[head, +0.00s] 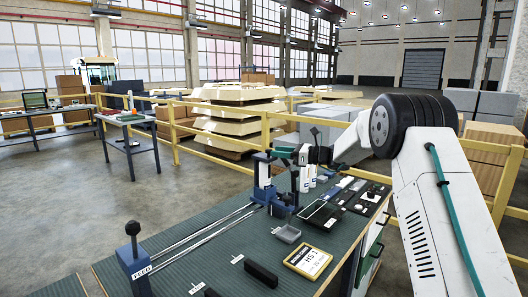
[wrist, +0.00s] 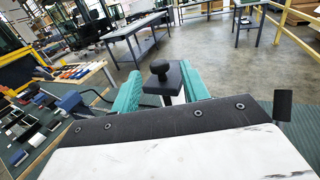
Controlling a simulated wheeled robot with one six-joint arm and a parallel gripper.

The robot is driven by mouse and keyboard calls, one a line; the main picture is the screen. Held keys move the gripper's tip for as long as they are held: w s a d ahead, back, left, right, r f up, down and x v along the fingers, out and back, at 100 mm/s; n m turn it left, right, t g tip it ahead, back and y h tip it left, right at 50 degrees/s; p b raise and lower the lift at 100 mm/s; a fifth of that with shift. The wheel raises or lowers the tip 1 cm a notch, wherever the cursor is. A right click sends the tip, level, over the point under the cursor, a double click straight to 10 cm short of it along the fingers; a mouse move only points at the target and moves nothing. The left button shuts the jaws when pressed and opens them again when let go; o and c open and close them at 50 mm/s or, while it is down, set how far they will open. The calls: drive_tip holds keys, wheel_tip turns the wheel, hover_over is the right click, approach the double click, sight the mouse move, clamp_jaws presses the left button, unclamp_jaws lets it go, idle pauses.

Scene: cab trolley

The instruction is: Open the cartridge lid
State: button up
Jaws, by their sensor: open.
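My gripper (head: 284,154) is above the far part of the green bench, close to a blue upright fixture (head: 263,183). In the wrist view my gripper (wrist: 162,88) has its two teal fingers spread apart, with nothing held. A dark square block with a round black knob (wrist: 160,70) shows between the fingers; I cannot tell whether it touches them, or whether it is part of the cartridge lid. In the head view a similar black knob (head: 132,228) tops the blue post marked FEED. The cartridge lid itself is not clearly recognisable; my arm covers part of that area.
Two metal rails (head: 205,232) run from the FEED post to the blue fixture. A grey tray (head: 287,233), a yellow label plate (head: 308,261) and black blocks (head: 261,273) lie on the bench. White bottles (head: 307,176) stand near my gripper. A yellow railing (head: 215,150) is behind.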

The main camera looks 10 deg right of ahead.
sight(264, 156)
drive_tip(key=x, duration=0.6)
drive_tip(key=shift+a, duration=0.2)
drive_tip(key=shift+c, duration=0.4)
clamp_jaws()
